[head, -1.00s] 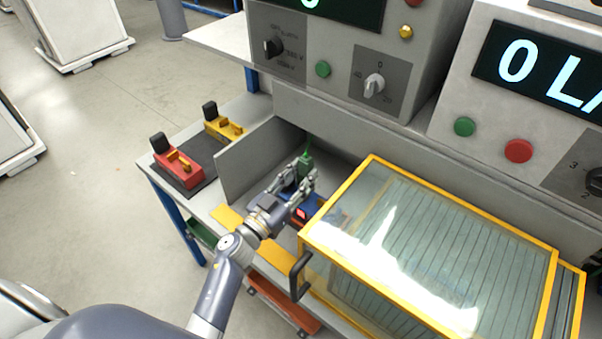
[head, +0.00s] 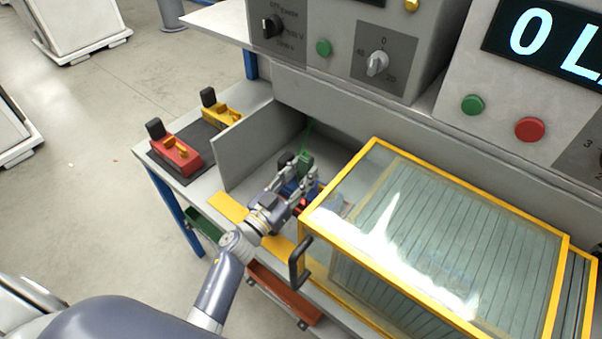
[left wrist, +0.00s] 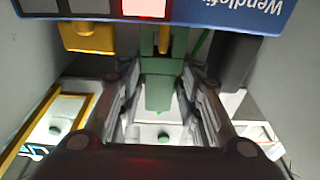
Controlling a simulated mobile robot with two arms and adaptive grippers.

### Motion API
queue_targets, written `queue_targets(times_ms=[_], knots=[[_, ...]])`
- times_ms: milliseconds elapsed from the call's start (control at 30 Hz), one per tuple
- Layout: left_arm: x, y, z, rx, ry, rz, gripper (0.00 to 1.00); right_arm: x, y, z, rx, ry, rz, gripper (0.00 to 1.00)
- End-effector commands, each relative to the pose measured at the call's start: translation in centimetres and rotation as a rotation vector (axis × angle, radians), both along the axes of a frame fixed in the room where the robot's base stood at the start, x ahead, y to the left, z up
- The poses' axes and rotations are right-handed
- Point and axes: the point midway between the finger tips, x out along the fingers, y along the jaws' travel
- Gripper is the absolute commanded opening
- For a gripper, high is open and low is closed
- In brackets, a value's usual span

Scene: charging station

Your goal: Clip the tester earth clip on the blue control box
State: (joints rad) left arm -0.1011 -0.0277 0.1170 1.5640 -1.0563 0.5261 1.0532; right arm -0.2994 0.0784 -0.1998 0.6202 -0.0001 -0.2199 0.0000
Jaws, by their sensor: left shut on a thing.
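The blue control box (head: 288,188) sits low in the bay between the grey partition and the yellow-framed enclosure, partly hidden by my gripper. Its lettered blue top with a lit red patch shows in the left wrist view (left wrist: 228,14). My left gripper (head: 306,176) is shut on the green tester earth clip (head: 305,163). In the left wrist view the clip (left wrist: 160,88) stands between the fingers, its far end at the box's edge. I cannot tell whether it grips the box. A green lead runs up from it. My right gripper is not in view.
The glazed yellow enclosure (head: 440,225) stands close on the right, with a black handle. The grey partition (head: 255,150) is on the left. Beyond it, a red clamp-like device (head: 175,155) and a yellow one (head: 224,116) stand on a dark mat. Instrument panels rise behind.

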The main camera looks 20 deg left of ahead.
Motion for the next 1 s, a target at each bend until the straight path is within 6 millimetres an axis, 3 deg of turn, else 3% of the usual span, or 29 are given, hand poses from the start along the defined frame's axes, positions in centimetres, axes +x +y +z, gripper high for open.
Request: queue_targets(times_ms=[67, 100, 167, 567, 1000], knots=[[0.0, 0.0, 0.1, 0.0, -0.001, 0.0, 0.08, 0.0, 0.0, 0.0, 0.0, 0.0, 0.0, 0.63], [0.0, 0.0, 0.0, 0.0, -0.001, 0.0, 0.42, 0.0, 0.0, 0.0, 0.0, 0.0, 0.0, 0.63], [0.0, 0.0, 0.0, 0.0, -0.001, 0.0, 0.55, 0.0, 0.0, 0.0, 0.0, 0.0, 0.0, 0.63], [0.0, 0.0, 0.4, 0.003, 0.0, -0.001, 0.56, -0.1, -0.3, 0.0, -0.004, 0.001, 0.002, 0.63], [0.0, 0.0, 7.0, 0.008, -0.004, -0.005, 0.56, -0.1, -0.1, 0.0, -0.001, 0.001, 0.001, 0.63]])
